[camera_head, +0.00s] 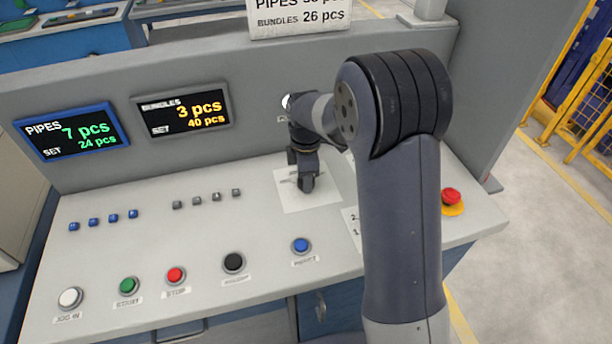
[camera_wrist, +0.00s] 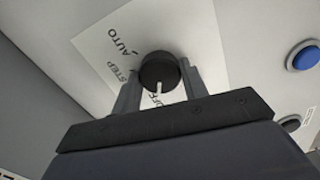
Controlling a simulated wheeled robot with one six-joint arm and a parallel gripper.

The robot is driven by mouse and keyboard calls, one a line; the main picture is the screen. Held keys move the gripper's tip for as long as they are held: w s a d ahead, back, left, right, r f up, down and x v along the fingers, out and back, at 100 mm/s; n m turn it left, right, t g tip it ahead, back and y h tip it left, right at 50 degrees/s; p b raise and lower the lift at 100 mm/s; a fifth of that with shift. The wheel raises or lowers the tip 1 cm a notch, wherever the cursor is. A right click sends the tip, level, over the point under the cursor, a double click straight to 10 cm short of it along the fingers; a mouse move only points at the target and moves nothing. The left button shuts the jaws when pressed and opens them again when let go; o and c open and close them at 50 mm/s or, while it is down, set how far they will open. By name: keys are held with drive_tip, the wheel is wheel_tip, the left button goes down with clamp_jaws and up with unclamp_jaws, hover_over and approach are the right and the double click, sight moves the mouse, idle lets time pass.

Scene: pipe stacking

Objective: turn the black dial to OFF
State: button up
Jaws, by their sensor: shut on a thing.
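The black dial (camera_wrist: 158,70) sits on a white label plate (camera_wrist: 95,40) and shows between the fingers of my gripper (camera_wrist: 160,75) in the wrist view. One finger is on each side of the dial, and the gripper is shut on it. The dial's white pointer mark points down in the picture, toward a partly hidden label whose visible letters look like the end of OFF. AUTO and STEP are printed to the left of the dial. In the head view my gripper (camera_head: 306,180) reaches down onto the label plate (camera_head: 325,200) and hides the dial.
A blue button (camera_head: 301,246), black button (camera_head: 234,263), red button (camera_head: 175,276), green button (camera_head: 129,287) and white button (camera_head: 70,298) line the panel's front. A red emergency knob (camera_head: 451,196) stands at right. Two displays (camera_head: 70,132) (camera_head: 183,110) are on the upright wall behind.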

idle(0.4)
drive_tip(key=o, duration=1)
drive_tip(key=shift+c, duration=0.2)
wheel_tip(320, 180, up, 11)
drive_tip(key=shift+b, duration=0.35)
drive_tip(key=shift+f, duration=0.15)
wheel_tip(320, 180, down, 11)
drive_tip(key=shift+r+p, duration=0.1)
drive_tip(key=shift+p, duration=0.25)
drive_tip(key=shift+r, duration=0.1)
